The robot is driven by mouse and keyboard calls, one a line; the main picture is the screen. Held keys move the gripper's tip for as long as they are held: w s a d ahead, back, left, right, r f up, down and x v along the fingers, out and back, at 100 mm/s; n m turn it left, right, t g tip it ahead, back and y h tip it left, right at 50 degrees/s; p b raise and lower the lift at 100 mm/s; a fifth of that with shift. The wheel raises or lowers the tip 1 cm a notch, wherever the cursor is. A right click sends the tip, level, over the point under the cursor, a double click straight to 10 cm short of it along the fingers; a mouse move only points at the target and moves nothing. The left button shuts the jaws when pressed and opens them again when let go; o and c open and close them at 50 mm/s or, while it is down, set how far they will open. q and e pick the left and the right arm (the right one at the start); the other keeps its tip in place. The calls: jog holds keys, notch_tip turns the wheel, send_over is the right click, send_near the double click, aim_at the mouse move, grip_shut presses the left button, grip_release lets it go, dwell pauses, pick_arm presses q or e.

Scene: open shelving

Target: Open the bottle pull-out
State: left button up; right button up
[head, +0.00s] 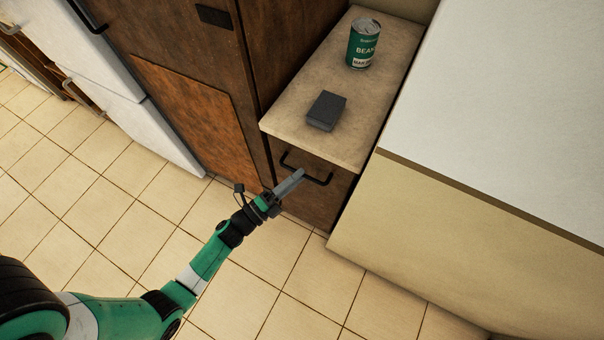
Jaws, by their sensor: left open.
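The bottle pull-out (318,204) is a narrow dark wood front under a beige countertop, and it looks shut. Its black bar handle (318,180) runs across the top of the front. My left gripper (298,174) is open, with its grey fingers at the left part of the handle. I cannot tell whether the fingers are around the bar or only beside it. The lower part of the front is partly hidden by my left arm. My right gripper is not in view.
A green can of beans (363,46) and a dark grey block (326,111) stand on the narrow countertop (290,122). A tall brown cabinet (170,60) is to the left. A cream unit with a white top (500,110) is to the right. The tiled floor (290,290) in front is clear.

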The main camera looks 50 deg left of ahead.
pick_arm(q)
jog(key=shift+w+r, duration=0.2)
jog(key=shift+w, duration=0.85)
grip_shut()
dwell(0.6)
